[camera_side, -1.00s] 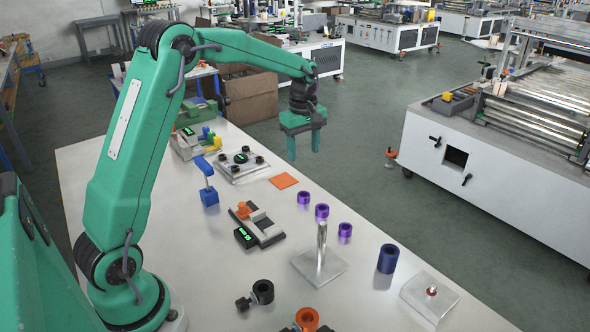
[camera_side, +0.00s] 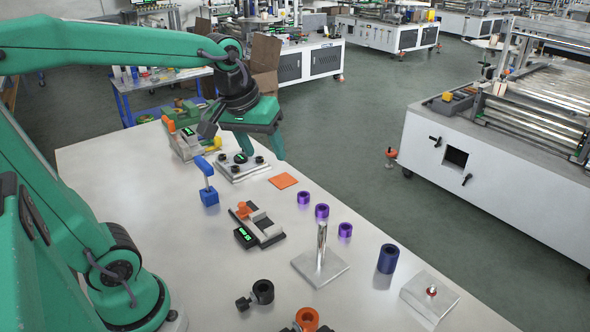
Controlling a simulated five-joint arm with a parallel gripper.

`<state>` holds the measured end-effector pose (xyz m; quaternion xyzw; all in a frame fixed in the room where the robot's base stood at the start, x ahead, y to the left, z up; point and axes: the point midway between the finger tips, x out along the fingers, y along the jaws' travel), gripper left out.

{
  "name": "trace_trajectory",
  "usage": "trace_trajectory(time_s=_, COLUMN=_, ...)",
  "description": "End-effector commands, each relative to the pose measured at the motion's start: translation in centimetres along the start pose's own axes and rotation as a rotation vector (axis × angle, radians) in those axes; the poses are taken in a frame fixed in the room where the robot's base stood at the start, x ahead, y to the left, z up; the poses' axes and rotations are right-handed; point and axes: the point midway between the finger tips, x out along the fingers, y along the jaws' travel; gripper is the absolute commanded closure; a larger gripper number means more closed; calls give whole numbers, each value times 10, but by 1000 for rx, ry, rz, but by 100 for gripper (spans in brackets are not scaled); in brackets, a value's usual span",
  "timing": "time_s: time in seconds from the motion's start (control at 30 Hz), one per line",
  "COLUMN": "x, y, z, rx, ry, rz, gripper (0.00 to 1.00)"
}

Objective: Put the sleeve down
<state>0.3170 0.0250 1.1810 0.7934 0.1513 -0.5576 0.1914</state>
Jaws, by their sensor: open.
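A dark blue hollow cylinder (camera_side: 387,259), which looks like the sleeve, stands upright on the white table at the right, apart from everything else. My gripper (camera_side: 262,150) is open with nothing visible between its fingers. It is in the air toward the far end of the table, well away from the blue sleeve. A bare metal post on a square plate (camera_side: 321,265) stands left of the sleeve. Purple rings (camera_side: 303,197), (camera_side: 345,230) lie behind the post; another purple ring (camera_side: 322,210) shows just above the post's top, and its exact support is unclear.
A plate with a red-tipped stud (camera_side: 430,298) lies right of the sleeve. A black-and-grey clamp fixture (camera_side: 258,225), a blue handled block (camera_side: 209,192), an orange square (camera_side: 283,181) and a black collar (camera_side: 261,292) are on the table. A plate with black knobs (camera_side: 241,165) is near my gripper.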

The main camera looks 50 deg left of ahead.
Motion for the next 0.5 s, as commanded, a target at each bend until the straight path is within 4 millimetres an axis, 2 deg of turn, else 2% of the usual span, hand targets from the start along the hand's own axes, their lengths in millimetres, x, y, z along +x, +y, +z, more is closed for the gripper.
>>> trace_trajectory(time_s=0.1, x=-8, y=-4, z=25, rx=118, ry=35, rz=22, gripper=44)
trace_trajectory(time_s=0.3, x=-13, y=-13, z=63, rx=310, ry=91, rz=48, gripper=44)
trace_trajectory(time_s=0.5, x=-12, y=-20, z=88, rx=444, ry=132, rz=61, gripper=44)
